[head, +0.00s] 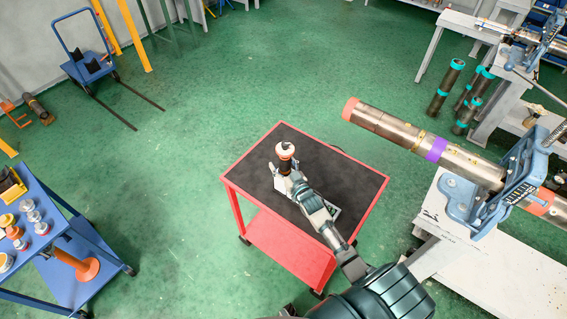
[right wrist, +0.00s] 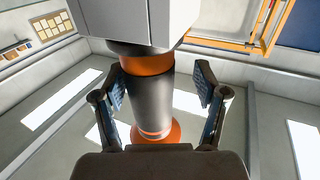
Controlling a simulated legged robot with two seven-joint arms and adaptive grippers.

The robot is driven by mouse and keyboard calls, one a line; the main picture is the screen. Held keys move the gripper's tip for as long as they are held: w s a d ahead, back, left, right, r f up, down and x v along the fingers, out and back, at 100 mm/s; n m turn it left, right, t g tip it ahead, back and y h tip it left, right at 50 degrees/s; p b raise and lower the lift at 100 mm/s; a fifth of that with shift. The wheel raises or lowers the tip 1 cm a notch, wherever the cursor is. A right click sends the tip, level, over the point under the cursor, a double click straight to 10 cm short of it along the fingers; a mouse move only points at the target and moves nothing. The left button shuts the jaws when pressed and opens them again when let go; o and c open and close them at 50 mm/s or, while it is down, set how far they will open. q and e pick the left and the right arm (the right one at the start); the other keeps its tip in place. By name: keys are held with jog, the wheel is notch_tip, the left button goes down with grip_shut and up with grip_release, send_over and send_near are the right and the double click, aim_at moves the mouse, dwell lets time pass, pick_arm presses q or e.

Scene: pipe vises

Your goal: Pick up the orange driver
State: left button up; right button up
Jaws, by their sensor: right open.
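The orange driver (head: 286,158) stands on the black top of the red cart (head: 378,182), with a pale cap, a dark body and orange bands. My right gripper (head: 292,176) is right at it, partly overlapping its lower part in the head view. In the right wrist view, the driver (right wrist: 151,100) shows as a grey cylinder with orange bands between the two spread fingers of my right gripper (right wrist: 160,100). A gap shows on each side of the cylinder, so the gripper is open around it. My left gripper is not in view.
A blue vise (head: 480,205) holds a long pipe (head: 395,128) that reaches toward the cart from the right. A blue table (head: 85,232) with several parts stands at left. Green floor is clear between.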

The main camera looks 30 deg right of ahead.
jog(key=shift+s+a+r, duration=0.1)
jog(key=c, duration=0.4)
jog(key=shift+d, duration=0.2)
jog(key=c, duration=0.4)
jog(key=shift+d, duration=0.3)
jog(key=c, duration=0.4)
jog(key=shift+d+f, duration=0.2)
jog(key=shift+d, duration=0.1)
grip_shut()
jog(key=shift+d, duration=0.1)
jog(key=shift+a+r, duration=0.1)
jog(key=shift+a, duration=0.15)
jog(key=shift+a+r, duration=0.15)
jog(key=shift+r, duration=0.4)
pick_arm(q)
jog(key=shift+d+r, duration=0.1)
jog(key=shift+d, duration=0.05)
pick_arm(e)
jog(key=r, duration=1.7)
jog(key=shift+d, duration=0.2)
